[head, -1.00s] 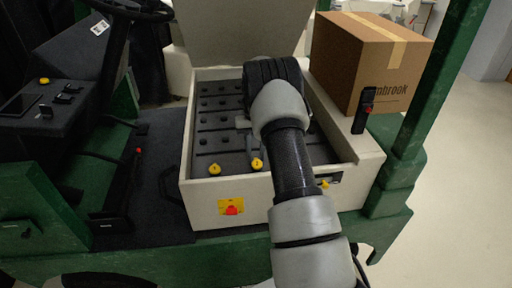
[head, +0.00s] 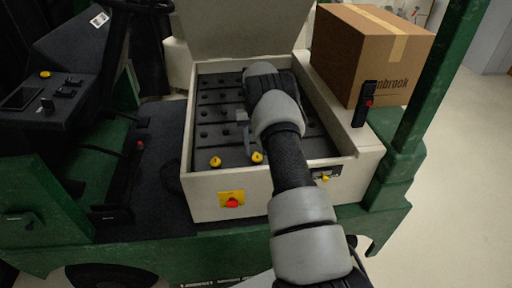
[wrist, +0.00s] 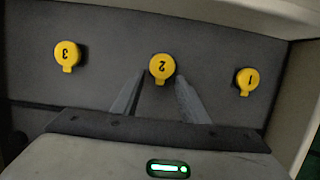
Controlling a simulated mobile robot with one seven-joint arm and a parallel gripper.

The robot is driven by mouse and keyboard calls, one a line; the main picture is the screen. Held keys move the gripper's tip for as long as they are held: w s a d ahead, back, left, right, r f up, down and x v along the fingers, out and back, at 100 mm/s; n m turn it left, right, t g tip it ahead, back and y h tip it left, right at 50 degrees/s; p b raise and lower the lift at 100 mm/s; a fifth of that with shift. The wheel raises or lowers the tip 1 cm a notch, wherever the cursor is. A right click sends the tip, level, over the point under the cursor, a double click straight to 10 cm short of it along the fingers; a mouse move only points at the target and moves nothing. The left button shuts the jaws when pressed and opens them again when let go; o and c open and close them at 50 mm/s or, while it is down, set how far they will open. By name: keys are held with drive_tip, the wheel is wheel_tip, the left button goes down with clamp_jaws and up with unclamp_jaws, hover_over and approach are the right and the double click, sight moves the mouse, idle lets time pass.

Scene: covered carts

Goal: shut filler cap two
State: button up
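Filler cap two (wrist: 162,68) is a round yellow cap with a small tab, marked 2, upside down in the wrist view. In the head view, a yellow cap (head: 257,157) at the battery box's front edge appears to be the same one. My gripper (wrist: 159,80) is open, its two grey fingers apart on either side of cap two's tab in the picture, with nothing between them. In the head view my gripper (head: 246,128) is over the battery top, just behind that cap. I cannot tell contact, or whether the cap is raised or flat.
Cap three (wrist: 67,55) and cap one (wrist: 246,80) flank cap two. The pale battery box (head: 205,209) has a raised lid (head: 240,28) behind. A cardboard box (head: 365,60) stands right, beside a black handle with a red button (head: 364,104). A green post (head: 430,75) rises at right.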

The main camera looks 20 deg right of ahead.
drive_tip(key=shift+w, duration=0.1)
drive_tip(key=shift+w+r, duration=0.15)
drive_tip(key=shift+r, duration=0.35)
drive_tip(key=p+v, duration=0.4)
drive_tip(key=v, duration=0.7)
